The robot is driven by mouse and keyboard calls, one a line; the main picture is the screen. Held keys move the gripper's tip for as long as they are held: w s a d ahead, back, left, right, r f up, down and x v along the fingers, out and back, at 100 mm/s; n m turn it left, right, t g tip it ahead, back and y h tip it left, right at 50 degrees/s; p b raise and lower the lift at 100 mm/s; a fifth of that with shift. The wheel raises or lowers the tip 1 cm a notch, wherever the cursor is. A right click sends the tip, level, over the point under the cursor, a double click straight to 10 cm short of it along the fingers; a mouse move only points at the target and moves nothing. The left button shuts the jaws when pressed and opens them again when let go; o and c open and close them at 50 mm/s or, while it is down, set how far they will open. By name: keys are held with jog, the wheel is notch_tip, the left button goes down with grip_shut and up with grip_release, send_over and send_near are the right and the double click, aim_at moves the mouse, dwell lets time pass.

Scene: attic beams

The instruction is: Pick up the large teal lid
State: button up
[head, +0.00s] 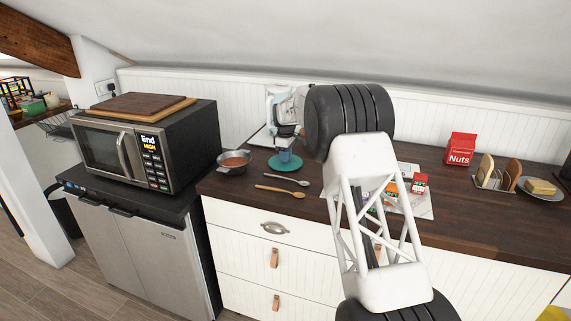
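A round, flat teal lid (285,164) lies on the dark wooden counter, right of a small pot. A small blue part (285,154) stands up at its middle; I cannot tell whether it is the lid's knob or a separate thing. My gripper (285,146) is directly above the middle of the lid, pointing down, at or very near the blue part. The fingertips are small and partly merge with it, so I cannot tell whether they are open or shut, or touching. The lid looks flat on the counter.
A grey pot (233,165) with brown contents is close on the left. A metal spoon (290,180) and a wooden spoon (281,191) lie in front. A microwave (140,146) stands further left. A red Nuts package (460,149) and a rack (492,178) are on the right.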

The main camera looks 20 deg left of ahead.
grip_shut()
jog(key=shift+r, duration=0.1)
jog(key=shift+r, duration=1.8)
jog(key=shift+s+d+f, duration=0.1)
jog(key=shift+s+d, duration=0.05)
jog(key=shift+s, duration=0.15)
jog(key=shift+s+d+r, duration=0.25)
jog(key=shift+s+d, duration=1)
jog(key=shift+s, duration=0.95)
jog(key=shift+s+d+r, duration=0.25)
jog(key=shift+s+d, duration=1)
jog(key=shift+s, duration=1)
jog(key=shift+s+d+r, duration=0.25)
jog(key=shift+s+d, duration=1)
jog(key=shift+s, duration=0.95)
jog(key=shift+a, duration=0.1)
